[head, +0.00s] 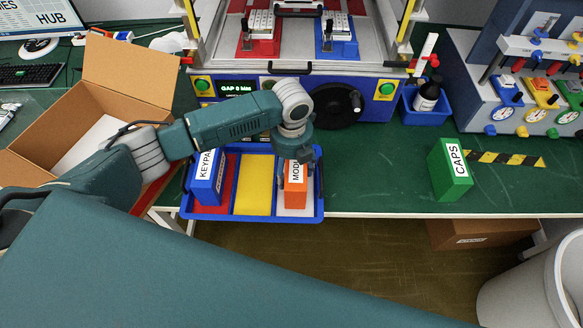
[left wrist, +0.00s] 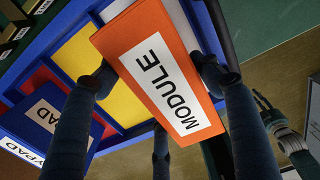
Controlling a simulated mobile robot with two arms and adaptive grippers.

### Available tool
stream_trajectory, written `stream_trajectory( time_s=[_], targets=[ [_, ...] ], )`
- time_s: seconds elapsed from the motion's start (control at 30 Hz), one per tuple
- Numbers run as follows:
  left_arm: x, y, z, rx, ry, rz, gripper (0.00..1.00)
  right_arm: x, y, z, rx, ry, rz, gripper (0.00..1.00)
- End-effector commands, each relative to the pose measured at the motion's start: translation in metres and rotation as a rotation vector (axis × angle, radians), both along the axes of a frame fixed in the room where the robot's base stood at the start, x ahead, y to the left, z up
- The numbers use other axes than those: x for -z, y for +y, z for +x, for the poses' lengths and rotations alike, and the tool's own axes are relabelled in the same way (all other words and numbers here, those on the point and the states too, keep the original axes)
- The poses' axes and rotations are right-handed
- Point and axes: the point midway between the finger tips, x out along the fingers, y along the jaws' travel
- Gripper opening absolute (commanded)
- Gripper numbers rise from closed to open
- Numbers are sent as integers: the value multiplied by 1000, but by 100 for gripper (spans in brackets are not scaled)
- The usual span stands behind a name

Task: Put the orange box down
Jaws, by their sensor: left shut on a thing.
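The orange box (head: 296,188), labelled MODULE, is in my left gripper (head: 295,160) at the right end of the blue tray (head: 250,217). In the left wrist view the fingers are shut on both sides of the orange box (left wrist: 160,70). It is over or in the white compartment (head: 294,211); I cannot tell whether it touches the bottom. What looks like my right gripper (left wrist: 268,112) shows small and dark at the right of the left wrist view; its fingers are unclear.
A blue KEYPAD box (head: 208,180) stands in the tray's red compartment; the yellow middle compartment (head: 253,186) is empty. A green CAPS box (head: 450,171) stands to the right on the green table. An open cardboard box (head: 125,72) is at left. The test machine stands behind the tray.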

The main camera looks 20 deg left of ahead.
Motion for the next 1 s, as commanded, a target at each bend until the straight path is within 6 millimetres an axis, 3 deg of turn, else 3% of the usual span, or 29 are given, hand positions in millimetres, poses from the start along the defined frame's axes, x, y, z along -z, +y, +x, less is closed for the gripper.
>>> stream_trajectory(
  time_s=[0.03,0.07,0.17,0.57,1.0],
  targets=[
    [1,0,0,0,0,-1,32,1,0,0,0,0,0,40],
    [2,0,0,0,0,0,67,1,0,0,0,0,0,40],
    [1,0,0,0,0,0,84,0,0,0,0,0,0,40],
    [-7,0,1,0,-2,-1,84,1,0,1,-1,-1,0,40],
    [-92,0,1,0,-3,-1,84,15,0,1,-1,-1,0,40]
  ],
)
